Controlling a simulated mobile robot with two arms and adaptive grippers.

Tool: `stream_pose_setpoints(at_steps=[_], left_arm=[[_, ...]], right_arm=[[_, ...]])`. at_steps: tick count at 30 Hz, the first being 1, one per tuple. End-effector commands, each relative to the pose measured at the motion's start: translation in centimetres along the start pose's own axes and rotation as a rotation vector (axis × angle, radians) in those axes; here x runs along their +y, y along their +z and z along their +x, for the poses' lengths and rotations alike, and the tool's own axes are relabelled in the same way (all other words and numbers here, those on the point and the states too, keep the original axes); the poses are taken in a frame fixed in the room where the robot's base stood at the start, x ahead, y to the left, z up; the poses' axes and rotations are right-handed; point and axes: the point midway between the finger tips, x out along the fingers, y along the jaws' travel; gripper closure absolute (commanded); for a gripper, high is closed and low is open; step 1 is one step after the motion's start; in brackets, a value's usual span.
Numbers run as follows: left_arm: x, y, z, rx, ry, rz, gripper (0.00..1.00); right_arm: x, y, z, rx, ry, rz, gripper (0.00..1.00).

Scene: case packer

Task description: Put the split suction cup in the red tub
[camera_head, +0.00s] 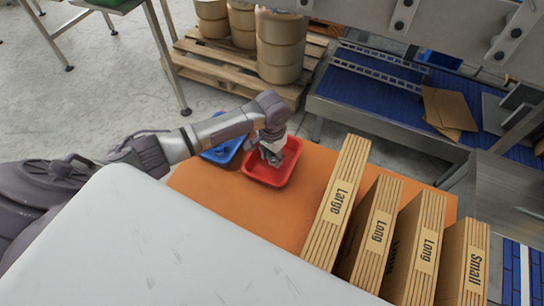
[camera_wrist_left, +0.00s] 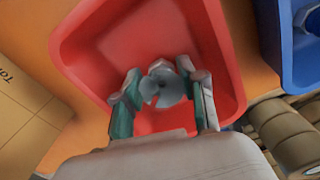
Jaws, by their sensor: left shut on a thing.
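The red tub (camera_head: 287,174) stands on the orange surface in the head view and fills much of the left wrist view (camera_wrist_left: 95,48). My left gripper (camera_head: 272,152) reaches down over the tub. In the left wrist view its two fingers (camera_wrist_left: 163,88) are shut on a grey, round suction cup (camera_wrist_left: 168,95), with the red tub floor behind it. I cannot tell whether the cup touches the floor. A split in the cup is not clear at this size. My right gripper is not in view.
A blue tub (camera_head: 222,152) stands just left of the red tub, with a grey item partly seen in it in the wrist view (camera_wrist_left: 308,18). Upright cardboard bundles (camera_head: 340,205) marked Large, Long and Small stand to the right. Bare orange surface (camera_head: 245,208) lies in front.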

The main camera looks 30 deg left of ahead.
Motion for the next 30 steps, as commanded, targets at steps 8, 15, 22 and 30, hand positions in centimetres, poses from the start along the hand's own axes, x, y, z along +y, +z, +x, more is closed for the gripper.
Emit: stream_pose_setpoints(at_steps=[8, 15, 22, 30], left_arm=[[0.1, 0.0, 1.4, 0.001, 0.001, 0.002, 0.85], [0.1, 0.0, 1.8, 0.0, 0.001, 0.001, 0.85], [0.0, 0.0, 1.7, 0.0, 0.0, 0.001, 0.34], [0.0, -0.1, 1.4, 0.001, 0.0, 0.001, 0.34]], right_arm=[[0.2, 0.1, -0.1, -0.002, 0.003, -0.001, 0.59], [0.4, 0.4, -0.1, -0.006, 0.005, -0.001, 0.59], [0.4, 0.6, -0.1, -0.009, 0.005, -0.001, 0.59], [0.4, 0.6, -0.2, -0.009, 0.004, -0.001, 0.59]])
